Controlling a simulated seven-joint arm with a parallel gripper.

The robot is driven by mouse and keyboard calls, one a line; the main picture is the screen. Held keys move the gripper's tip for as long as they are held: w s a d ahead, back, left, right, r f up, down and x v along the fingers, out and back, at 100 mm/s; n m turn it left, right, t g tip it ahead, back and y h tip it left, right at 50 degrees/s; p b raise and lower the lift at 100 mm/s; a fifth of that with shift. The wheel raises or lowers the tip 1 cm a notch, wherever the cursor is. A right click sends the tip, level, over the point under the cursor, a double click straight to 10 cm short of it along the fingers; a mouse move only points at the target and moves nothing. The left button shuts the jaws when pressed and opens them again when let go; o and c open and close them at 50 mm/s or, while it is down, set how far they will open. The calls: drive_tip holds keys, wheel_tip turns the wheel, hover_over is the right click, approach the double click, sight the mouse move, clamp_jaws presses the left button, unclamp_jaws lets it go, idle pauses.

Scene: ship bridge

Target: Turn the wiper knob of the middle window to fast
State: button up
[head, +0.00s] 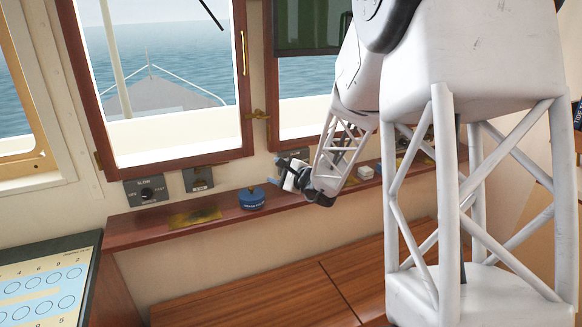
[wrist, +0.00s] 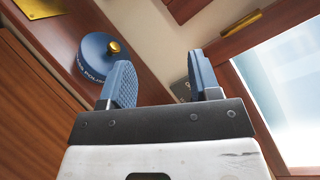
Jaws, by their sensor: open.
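A dark panel (head: 147,191) with a round black knob (head: 147,193) and small lettering is on the wall below the left corner of the wide framed window (head: 160,85). The top word looks like SLOW; the other marks and the knob's exact setting are too small to read. My gripper (head: 281,174) is over the ledge, well to the right of this knob and touching nothing. In the wrist view, its two blue fingers (wrist: 163,78) are apart with nothing between them. That view does not show the knob; a grey panel (wrist: 181,89) is partly hidden behind the right finger.
A blue round tin (head: 251,198) with a brass top stands on the wooden ledge (head: 125,231), left of my gripper. A yellowish flat item (head: 194,217) lies beside it. Another small panel (head: 198,179) is right of the knob panel. A brass latch (head: 259,114) projects between windows.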

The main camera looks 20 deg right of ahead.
drive_tip(key=w+d+f+m+t+h, duration=0.1)
drive_tip(key=d+f+m+h, duration=0.1)
drive_tip(key=d, duration=0.2)
drive_tip(key=w+d+f+m+t+h, duration=0.1)
drive_tip(key=w+d+f+m+h, duration=0.1)
drive_tip(key=d, duration=0.3)
drive_tip(key=w+d+f+m+h, duration=0.2)
drive_tip(key=d+f+m+h, duration=0.1)
drive_tip(key=d, duration=0.1)
drive_tip(key=shift+w+d+f+t, duration=0.15)
drive_tip(key=shift+d+f+t, duration=0.15)
drive_tip(key=shift+d+t, duration=0.1)
drive_tip(key=shift+w, duration=0.15)
drive_tip(key=shift+w+a, duration=0.15)
drive_tip(key=shift+w, duration=1.75)
drive_tip(key=shift+w+a, duration=0.1)
drive_tip(key=shift+w, duration=1.75)
drive_tip(key=c, duration=0.9)
